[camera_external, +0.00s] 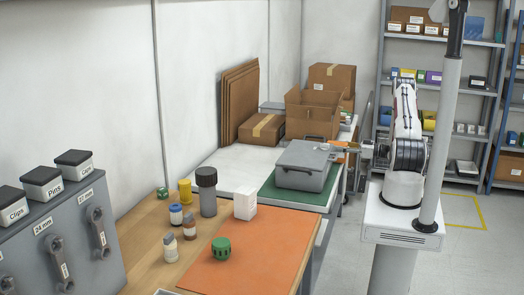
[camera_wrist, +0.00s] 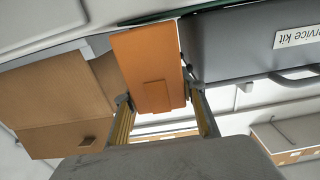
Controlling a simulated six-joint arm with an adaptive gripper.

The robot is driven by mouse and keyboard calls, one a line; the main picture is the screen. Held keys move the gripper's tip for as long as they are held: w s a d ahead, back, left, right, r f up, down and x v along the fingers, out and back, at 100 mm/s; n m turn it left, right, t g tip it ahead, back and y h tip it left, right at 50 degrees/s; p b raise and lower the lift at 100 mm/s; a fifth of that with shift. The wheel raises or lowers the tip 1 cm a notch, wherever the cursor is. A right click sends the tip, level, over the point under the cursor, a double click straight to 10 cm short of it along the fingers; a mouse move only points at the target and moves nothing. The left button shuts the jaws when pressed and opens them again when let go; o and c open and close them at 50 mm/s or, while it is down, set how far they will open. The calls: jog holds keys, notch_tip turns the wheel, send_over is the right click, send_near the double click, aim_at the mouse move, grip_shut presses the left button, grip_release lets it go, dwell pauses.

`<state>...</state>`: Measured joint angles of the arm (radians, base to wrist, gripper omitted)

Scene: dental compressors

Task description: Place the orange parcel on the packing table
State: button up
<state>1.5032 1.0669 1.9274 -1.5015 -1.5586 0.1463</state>
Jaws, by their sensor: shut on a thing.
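The orange parcel (camera_wrist: 150,65) is held between the two fingers of my gripper (camera_wrist: 158,95) in the wrist view. In the external view my gripper (camera_external: 345,149) is beyond the grey case, at the right side of the white-topped table, which looks like the packing table (camera_external: 222,166). A small part of the orange parcel (camera_external: 339,145) shows there, mostly hidden by my gripper and the case. I cannot tell whether the parcel touches the tabletop.
A grey service-kit case (camera_external: 304,166) stands on a green mat (camera_external: 270,195) close by the parcel. An open carton (camera_external: 313,112) and a closed carton (camera_external: 262,130) stand at the back. The white tabletop left of the case is clear.

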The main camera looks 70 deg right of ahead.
jog(key=shift+w, duration=1.5)
jog(key=shift+f, duration=0.1)
jog(key=shift+f, duration=0.1)
jog(key=o, duration=1.1)
jog(key=shift+s, duration=0.2)
jog(key=s, duration=1.1)
jog(key=shift+s, duration=0.35)
jog(key=shift+o, duration=0.3)
